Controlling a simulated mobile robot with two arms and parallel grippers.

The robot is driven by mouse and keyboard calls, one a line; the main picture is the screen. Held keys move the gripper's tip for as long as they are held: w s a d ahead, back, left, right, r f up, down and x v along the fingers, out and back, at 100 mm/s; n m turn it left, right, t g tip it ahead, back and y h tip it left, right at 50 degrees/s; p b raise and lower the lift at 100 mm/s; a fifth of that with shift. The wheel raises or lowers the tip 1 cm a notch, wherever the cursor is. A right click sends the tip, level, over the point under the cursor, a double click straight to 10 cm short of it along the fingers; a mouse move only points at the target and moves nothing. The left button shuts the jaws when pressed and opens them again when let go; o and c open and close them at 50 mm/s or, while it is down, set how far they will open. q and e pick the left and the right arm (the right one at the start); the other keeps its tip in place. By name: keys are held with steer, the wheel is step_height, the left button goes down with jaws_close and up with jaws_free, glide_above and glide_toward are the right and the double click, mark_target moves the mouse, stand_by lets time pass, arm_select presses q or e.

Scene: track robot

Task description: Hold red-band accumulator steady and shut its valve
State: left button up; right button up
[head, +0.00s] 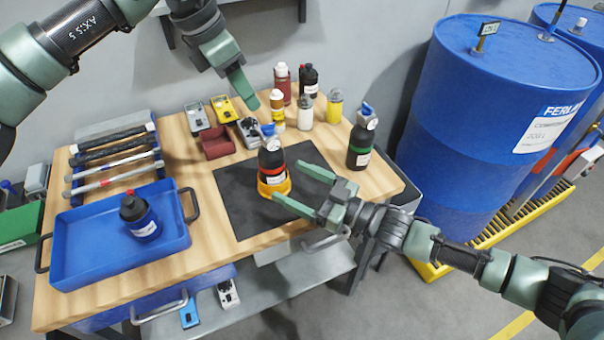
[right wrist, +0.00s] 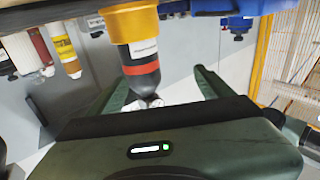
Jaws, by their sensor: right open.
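The red-band accumulator (head: 271,158) is a black bottle with a red-orange band. It stands upright in a yellow ring holder (head: 273,187) on the dark mat. A small blue valve knob (head: 268,130) and a round gauge are at its top. My right gripper (head: 288,180) is open in front of the accumulator, its fingers pointing toward the bottle and not closed on it. In the right wrist view the accumulator (right wrist: 140,65) appears upside down between the open fingers. My left gripper (head: 248,98) is above and behind the accumulator, apart from it; its finger gap cannot be made out.
A green-band accumulator (head: 360,146) stands right of the mat (head: 233,206). Several bottles and small meters stand at the back, near a dark red bin (head: 217,145). A blue tray (head: 85,272) holds a dark bottle (head: 138,215). Blue drums (head: 480,120) stand right of the bench.

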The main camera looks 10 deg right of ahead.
mark_target(268, 128)
steer(key=shift+w+d+m+h, duration=0.25)
steer(key=shift+w+d, duration=0.1)
steer(key=shift+w, duration=0.25)
steer(key=shift+w+d+m+h, duration=0.15)
steer(key=shift+w+d+h, duration=0.15)
steer(key=shift+w, duration=0.25)
steer(key=shift+w+a, duration=0.2)
steer(key=shift+w, duration=0.1)
steer(key=x, duration=0.7)
arm_select(q)
steer(key=shift+s, duration=0.1)
arm_select(e)
jaws_close()
arm_select(q)
steer(key=shift+o, duration=0.7)
steer(key=shift+m+h, duration=0.3)
steer(key=shift+m, duration=0.2)
steer(key=x, duration=0.9)
